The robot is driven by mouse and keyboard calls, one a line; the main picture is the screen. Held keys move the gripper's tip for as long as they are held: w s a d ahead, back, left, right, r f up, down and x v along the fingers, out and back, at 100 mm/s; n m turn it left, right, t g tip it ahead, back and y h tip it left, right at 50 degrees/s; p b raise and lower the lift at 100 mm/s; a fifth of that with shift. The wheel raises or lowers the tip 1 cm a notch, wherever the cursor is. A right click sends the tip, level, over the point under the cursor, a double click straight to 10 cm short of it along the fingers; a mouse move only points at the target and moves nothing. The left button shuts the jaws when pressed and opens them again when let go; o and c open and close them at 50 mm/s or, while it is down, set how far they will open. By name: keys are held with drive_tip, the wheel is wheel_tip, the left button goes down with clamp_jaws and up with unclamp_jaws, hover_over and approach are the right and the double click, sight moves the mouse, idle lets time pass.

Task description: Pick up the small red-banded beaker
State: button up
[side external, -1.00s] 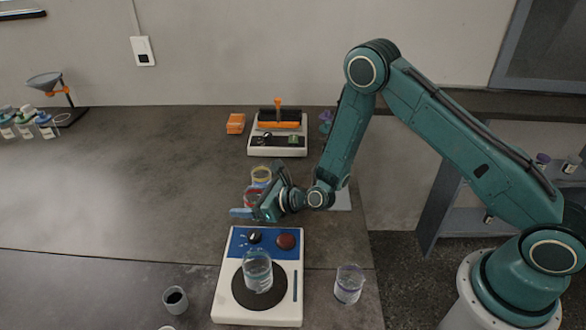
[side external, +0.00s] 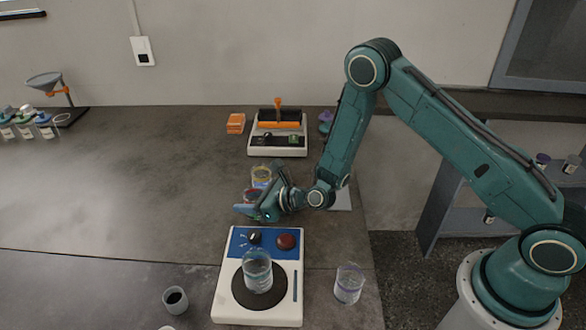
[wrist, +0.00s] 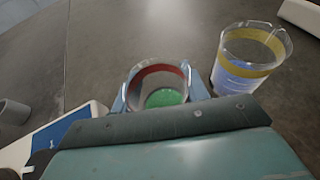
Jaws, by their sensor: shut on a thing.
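The small red-banded beaker (wrist: 158,78) is a clear cup with a red band near its rim and green contents, seen from above in the wrist view. In the side view the beaker (side external: 251,195) is partly hidden behind my gripper. My gripper (side external: 250,209) is shut on it, with a blue finger on either side of the glass in the wrist view (wrist: 158,95). The beaker looks upright, and I cannot tell whether it touches the table.
A yellow-banded beaker (wrist: 247,60) with bluish contents stands close beside it, also in the side view (side external: 261,174). A white and blue plate device (side external: 234,300) carries a clear beaker (side external: 257,270). Another beaker (side external: 349,284) and a grey cup (side external: 175,299) stand nearby.

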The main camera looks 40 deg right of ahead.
drive_tip(key=shift+r, duration=0.2)
wheel_tip(320, 180, up, 19)
idle(1.7)
drive_tip(key=shift+r, duration=0.2)
drive_tip(key=shift+f, duration=0.15)
idle(0.7)
drive_tip(key=s+a+f+n+g+y, duration=0.1)
drive_tip(key=s+f+n+g+y, duration=0.1)
drive_tip(key=s+f, duration=0.2)
drive_tip(key=s+a+f+n+g+y, duration=0.2)
drive_tip(key=s+f+n, duration=0.1)
drive_tip(key=s+f, duration=0.1)
drive_tip(key=s+a+f+n+g+y, duration=0.2)
drive_tip(key=s+f+n, duration=0.1)
drive_tip(key=s+f, duration=0.1)
drive_tip(key=shift+s+a+g+y, duration=0.1)
drive_tip(key=shift+s+g+y, duration=0.2)
drive_tip(key=shift+g, duration=0.1)
drive_tip(key=shift+s+a+n+g, duration=0.1)
drive_tip(key=shift+s+n+g, duration=0.15)
drive_tip(key=shift+n+g, duration=0.05)
drive_tip(key=shift+s+a, duration=0.15)
drive_tip(key=shift+s, duration=0.3)
